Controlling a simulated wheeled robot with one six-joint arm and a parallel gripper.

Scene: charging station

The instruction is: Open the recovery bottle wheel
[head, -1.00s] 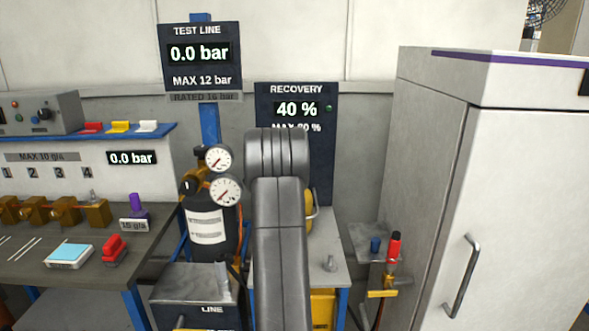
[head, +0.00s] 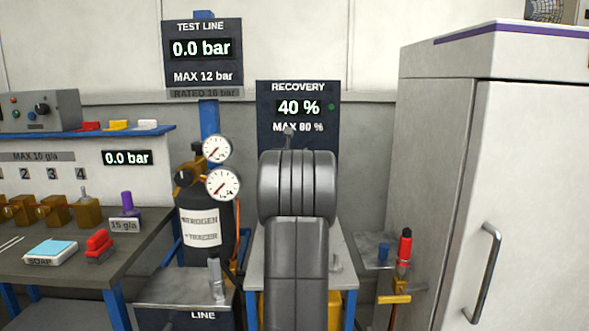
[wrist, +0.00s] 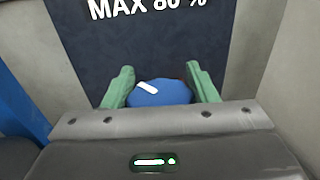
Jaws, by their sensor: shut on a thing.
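The recovery bottle wheel (wrist: 158,93) is a blue round knob with a white mark, seen in the wrist view under the recovery sign. My gripper (wrist: 159,80) has its two green fingers on either side of the wheel, shut on it. The white mark lies left of the wheel's middle, tilted. In the head view my arm hides the wheel, the gripper and the bottle under it. The recovery sign (head: 298,107) reads 40 %, MAX 80 %.
A black nitrogen bottle (head: 200,228) with two gauges stands left of my arm. A grey cabinet (head: 530,190) stands at the right. A small shelf with a red-topped tool (head: 404,245) is between. A bench (head: 80,255) holds several items at the left.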

